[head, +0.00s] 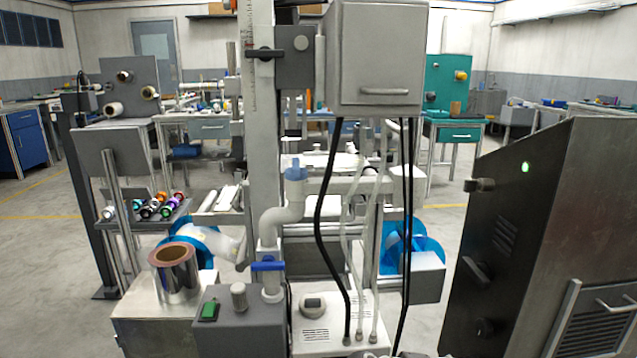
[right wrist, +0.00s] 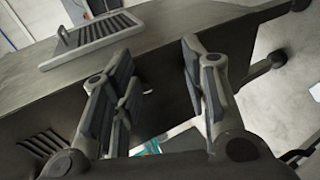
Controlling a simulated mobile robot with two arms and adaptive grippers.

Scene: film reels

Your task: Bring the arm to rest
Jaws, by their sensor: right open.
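My right gripper (right wrist: 157,62) shows in the right wrist view with its two grey fingers spread well apart. Nothing is held between them. A dark cabinet surface lies behind the fingers, and I cannot tell whether they touch it. The right gripper cannot be made out in the head view. My left gripper is in neither view.
A dark cabinet (head: 530,220) with a green light stands close at right. A grey pipe-and-valve machine (head: 260,130) fills the middle. A metal roll (head: 175,275) stands on a box at left. The right wrist view shows a slotted vent panel (right wrist: 95,38).

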